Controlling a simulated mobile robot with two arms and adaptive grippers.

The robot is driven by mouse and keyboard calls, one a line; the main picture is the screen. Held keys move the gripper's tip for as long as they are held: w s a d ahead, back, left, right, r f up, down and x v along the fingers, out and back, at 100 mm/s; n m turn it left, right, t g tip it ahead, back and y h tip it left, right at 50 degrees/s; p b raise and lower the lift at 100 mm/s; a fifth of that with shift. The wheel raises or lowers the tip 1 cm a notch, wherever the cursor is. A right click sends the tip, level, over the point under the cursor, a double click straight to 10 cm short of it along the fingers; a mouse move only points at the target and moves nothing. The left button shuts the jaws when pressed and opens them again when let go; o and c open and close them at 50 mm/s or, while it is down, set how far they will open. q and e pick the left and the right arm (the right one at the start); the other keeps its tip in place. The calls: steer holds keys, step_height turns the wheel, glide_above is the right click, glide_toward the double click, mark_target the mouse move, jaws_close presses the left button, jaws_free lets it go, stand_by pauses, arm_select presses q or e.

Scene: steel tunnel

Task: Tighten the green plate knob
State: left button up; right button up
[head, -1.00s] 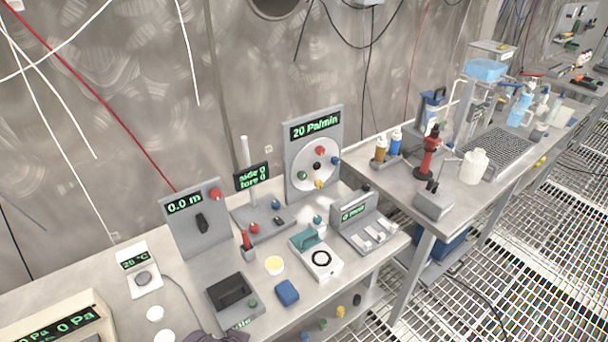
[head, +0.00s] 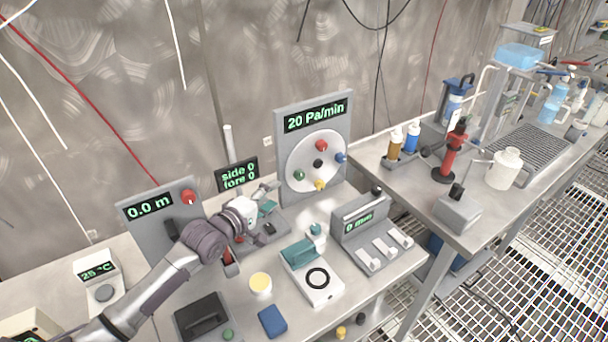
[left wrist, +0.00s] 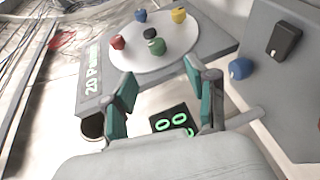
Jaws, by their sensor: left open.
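The green plate knob (head: 299,175) sits at the lower left of a white round plate (head: 306,150) on an upright grey panel reading 20 Pa/min. A red knob (head: 321,146), a blue knob (head: 341,158), a yellow knob (head: 320,184) and a black centre knob (head: 318,163) share the plate. My left gripper (head: 268,197) is to the left of the plate, apart from it. In the left wrist view its teal fingers (left wrist: 160,75) are open and empty, and the green knob (left wrist: 157,46) shows beyond the gap between them. My right gripper is not in view.
A display reading "side 0 fore 0" (head: 238,175) stands behind my left gripper. A 0.0 m panel (head: 150,209) is at the left. A device with a black ring (head: 313,285) and a switch box (head: 366,234) stand in front of the plate panel.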

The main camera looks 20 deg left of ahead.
mark_target(296, 178)
arm_select(q)
steer(key=x, duration=1.2)
steer(key=shift+d+r, duration=0.2)
steer(key=shift+r, duration=0.15)
steer(key=shift+w+d+f, duration=0.1)
steer(key=shift+w+f, duration=0.05)
steer(key=shift+w, duration=0.25)
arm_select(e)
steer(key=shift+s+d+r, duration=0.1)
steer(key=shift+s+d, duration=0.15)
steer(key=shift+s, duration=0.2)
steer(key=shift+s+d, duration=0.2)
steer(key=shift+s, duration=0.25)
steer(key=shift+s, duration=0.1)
